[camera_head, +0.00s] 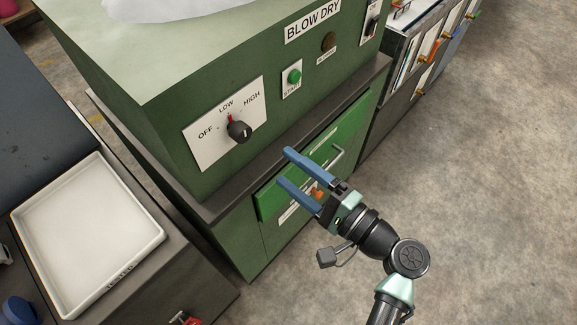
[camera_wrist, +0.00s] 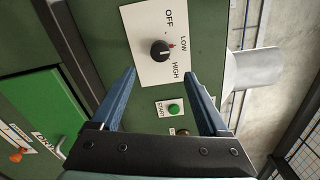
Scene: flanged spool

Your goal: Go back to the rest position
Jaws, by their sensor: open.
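My gripper (camera_head: 287,167) has long blue fingers spread apart, with nothing between them. In the head view it is in front of the green blow dry machine (camera_head: 170,165), over its lower cabinet front. The wrist view also shows my gripper (camera_wrist: 165,85) open, its fingers pointing toward the machine's panel. The black selector knob (camera_head: 239,131) sits on a white plate marked OFF, LOW and HIGH, with a red mark near LOW. In the wrist view the knob (camera_wrist: 160,50) is beyond the fingertips, apart from them. A green START button (camera_head: 294,77) is beside the plate.
A white tray (camera_head: 148,246) lies on the dark counter at left. A green drawer (camera_head: 265,203) with a metal handle is below the machine's ledge. Another cabinet (camera_head: 400,100) with orange handles stands at the upper right. The concrete floor (camera_head: 490,180) at right is clear.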

